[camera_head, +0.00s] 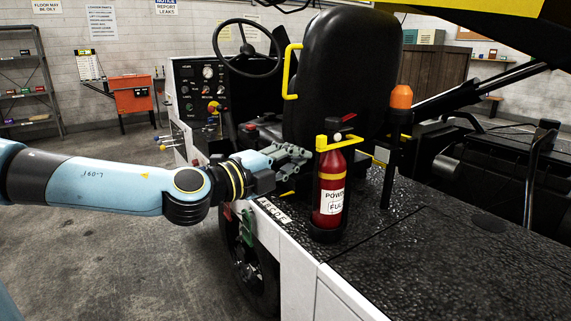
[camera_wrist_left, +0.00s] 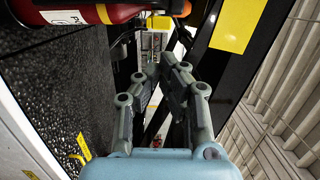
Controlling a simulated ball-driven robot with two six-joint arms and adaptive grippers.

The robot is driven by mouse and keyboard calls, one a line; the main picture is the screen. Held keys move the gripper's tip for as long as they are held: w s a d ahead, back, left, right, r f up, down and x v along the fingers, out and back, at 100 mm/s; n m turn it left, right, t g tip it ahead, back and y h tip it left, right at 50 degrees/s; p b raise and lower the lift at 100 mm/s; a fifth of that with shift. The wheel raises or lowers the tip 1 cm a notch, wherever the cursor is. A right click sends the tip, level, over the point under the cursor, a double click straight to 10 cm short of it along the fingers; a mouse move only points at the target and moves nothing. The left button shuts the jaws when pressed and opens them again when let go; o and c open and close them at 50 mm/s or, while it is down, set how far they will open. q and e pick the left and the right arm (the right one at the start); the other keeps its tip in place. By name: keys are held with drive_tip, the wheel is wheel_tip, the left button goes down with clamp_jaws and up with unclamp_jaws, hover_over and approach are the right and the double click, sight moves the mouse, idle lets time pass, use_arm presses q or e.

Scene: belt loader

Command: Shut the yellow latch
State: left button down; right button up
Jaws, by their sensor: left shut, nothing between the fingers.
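A yellow latch (camera_head: 341,142) sits at the neck of a red fire extinguisher (camera_head: 331,190), with a block at its left end. I cannot tell from this angle whether it is fully closed. The extinguisher stands upright on the black deck. My left gripper (camera_head: 302,153) is shut and empty, just left of the extinguisher's neck and in front of the seat. In the left wrist view its fingers (camera_wrist_left: 168,65) are together. The extinguisher (camera_wrist_left: 85,13) lies across the top left there, and a yellow part (camera_wrist_left: 159,22) shows beyond the fingertips. My right gripper is out of view.
A black seat (camera_head: 343,75) with a yellow handrail (camera_head: 291,70) stands behind the gripper. An orange-capped post (camera_head: 395,140) rises right of the extinguisher. The black textured deck (camera_head: 420,255) is clear in front. A steering wheel (camera_head: 247,47) and control panel are further back.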

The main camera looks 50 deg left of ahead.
use_arm(q)
drive_tip(key=shift+s+a, duration=0.35)
drive_tip(key=shift+s, duration=0.45)
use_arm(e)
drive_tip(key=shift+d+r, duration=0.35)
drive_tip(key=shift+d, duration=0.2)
